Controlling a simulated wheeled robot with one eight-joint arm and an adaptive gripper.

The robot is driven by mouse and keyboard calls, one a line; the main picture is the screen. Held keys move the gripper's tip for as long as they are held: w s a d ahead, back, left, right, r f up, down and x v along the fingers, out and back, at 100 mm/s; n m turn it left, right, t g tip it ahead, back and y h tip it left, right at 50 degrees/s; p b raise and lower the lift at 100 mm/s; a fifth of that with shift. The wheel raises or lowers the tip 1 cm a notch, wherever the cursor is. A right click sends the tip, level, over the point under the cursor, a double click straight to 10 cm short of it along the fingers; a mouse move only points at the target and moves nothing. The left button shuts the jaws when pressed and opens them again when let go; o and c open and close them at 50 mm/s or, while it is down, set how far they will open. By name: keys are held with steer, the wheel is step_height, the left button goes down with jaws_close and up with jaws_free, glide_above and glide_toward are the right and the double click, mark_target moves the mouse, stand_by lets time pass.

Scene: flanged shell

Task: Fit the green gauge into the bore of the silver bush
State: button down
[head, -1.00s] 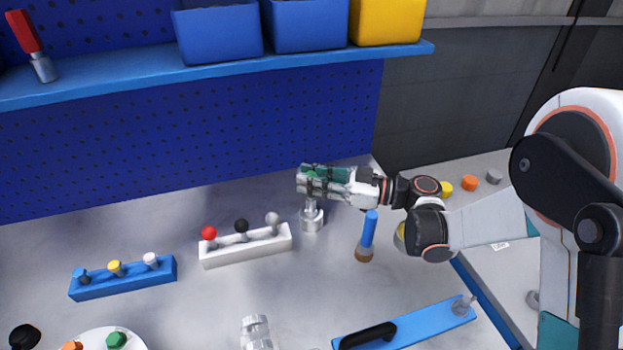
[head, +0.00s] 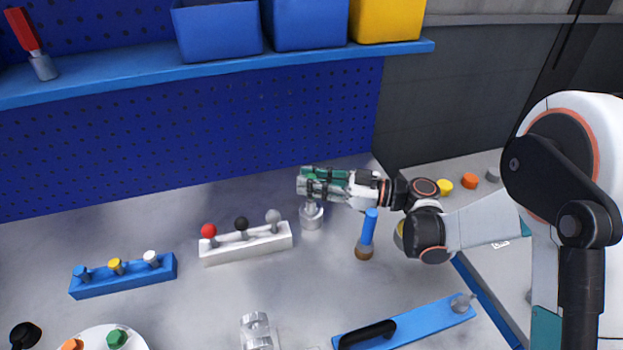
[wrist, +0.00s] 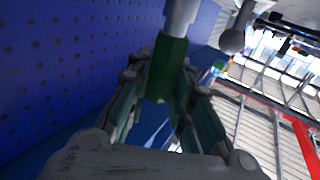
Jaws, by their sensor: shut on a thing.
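The green gauge (wrist: 166,68) is between the fingers of my gripper (wrist: 160,105) in the wrist view, with its pale silver end at the top of that picture. In the head view my gripper (head: 322,185) lies level, shut on the gauge, and its fingers hide most of the green part. A silver shank (head: 310,206) shows below the fingers, directly over the silver bush (head: 312,220) on the bench. The shank appears to meet the bush's top; I cannot tell whether its tip is inside the bore.
A white rack (head: 246,250) with red, black and grey knobs stands just left of the bush. A blue-handled tool (head: 367,232) stands to the right. A silver stepped part (head: 256,332) and a blue plate with a black handle (head: 430,325) are in front.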

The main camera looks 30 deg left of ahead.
steer(key=shift+f, duration=1.75)
steer(key=c, duration=1.3)
jaws_free()
steer(key=shift+c, duration=0.2)
step_height(320, 180, up, 10)
steer(key=shift+f, duration=0.1)
